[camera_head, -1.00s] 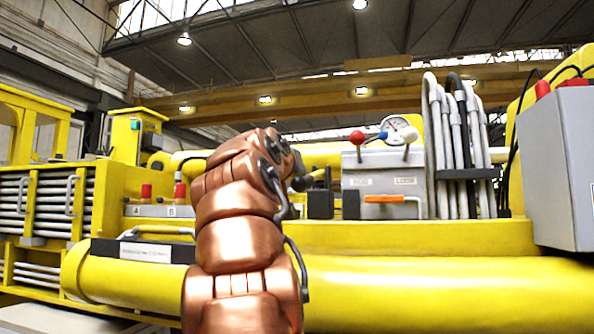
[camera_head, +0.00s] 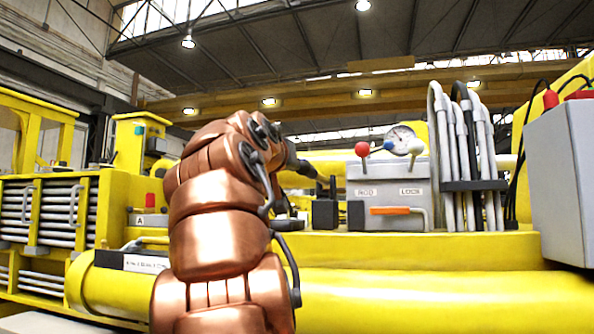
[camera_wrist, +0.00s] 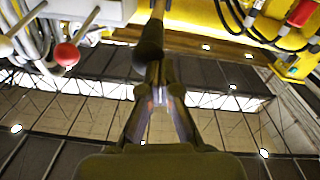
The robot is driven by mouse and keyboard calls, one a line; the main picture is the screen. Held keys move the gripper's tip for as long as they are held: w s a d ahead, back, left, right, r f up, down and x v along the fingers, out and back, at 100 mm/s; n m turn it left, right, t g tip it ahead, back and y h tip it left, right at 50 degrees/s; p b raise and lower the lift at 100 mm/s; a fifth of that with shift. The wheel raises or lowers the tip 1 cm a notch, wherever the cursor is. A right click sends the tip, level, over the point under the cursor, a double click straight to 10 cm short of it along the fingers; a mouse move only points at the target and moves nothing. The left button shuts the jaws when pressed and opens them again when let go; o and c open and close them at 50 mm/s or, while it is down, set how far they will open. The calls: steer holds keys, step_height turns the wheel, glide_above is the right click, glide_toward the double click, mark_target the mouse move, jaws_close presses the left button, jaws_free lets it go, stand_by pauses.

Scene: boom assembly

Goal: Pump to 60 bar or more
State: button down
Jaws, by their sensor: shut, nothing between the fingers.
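A grey pump box (camera_head: 388,190) with ROD and LOCK labels stands on the yellow boom in the head view. It carries a red-knobbed lever (camera_head: 362,150), a white-knobbed lever (camera_head: 416,147), a round gauge (camera_head: 400,138) and an orange handle (camera_head: 390,210). The gauge needle is too small to read. In the wrist view, my gripper (camera_wrist: 160,72) is shut and empty. A black-gripped bar (camera_wrist: 150,45) ends right at the fingertips; I cannot tell whether they touch. The red knob (camera_wrist: 67,54) also shows left there.
Grey hoses (camera_head: 470,160) stand right of the pump box, and a large grey cabinet (camera_head: 565,180) is at the far right. Black blocks (camera_head: 325,213) sit left of the box. A thick yellow tube (camera_head: 430,290) runs across the front.

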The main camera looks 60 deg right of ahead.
steer(key=v, duration=0.6)
steer(key=shift+r, duration=0.25)
steer(key=shift+a, duration=0.1)
stand_by(1.5)
steer(key=w+a+f+n+y, duration=0.2)
steer(key=w+f+y, duration=0.1)
steer(key=f, duration=0.7)
steer(key=w+a+f+n+t+y, duration=0.1)
steer(key=w+a+f+y, duration=0.15)
steer(key=f, duration=0.65)
steer(key=w+a+f+n+y, duration=0.1)
steer(key=w+f+n+y, duration=0.2)
steer(key=f, duration=0.7)
steer(key=a+f+n+g+y, duration=0.1)
steer(key=a+f+y, duration=0.1)
steer(key=a+f, duration=0.55)
steer(key=a+f+n+g+y, duration=0.1)
steer(key=a+f+y, duration=0.3)
steer(key=f, duration=0.7)
steer(key=s+a+f+n+g+y, duration=0.3)
steer(key=s+a+f+n+g, duration=0.2)
steer(key=s+a+f, duration=1.3)
steer(key=shift+s+a+f+g, duration=0.25)
steer(key=shift+s+f+g, duration=0.15)
steer(key=shift+s+f, duration=0.1)
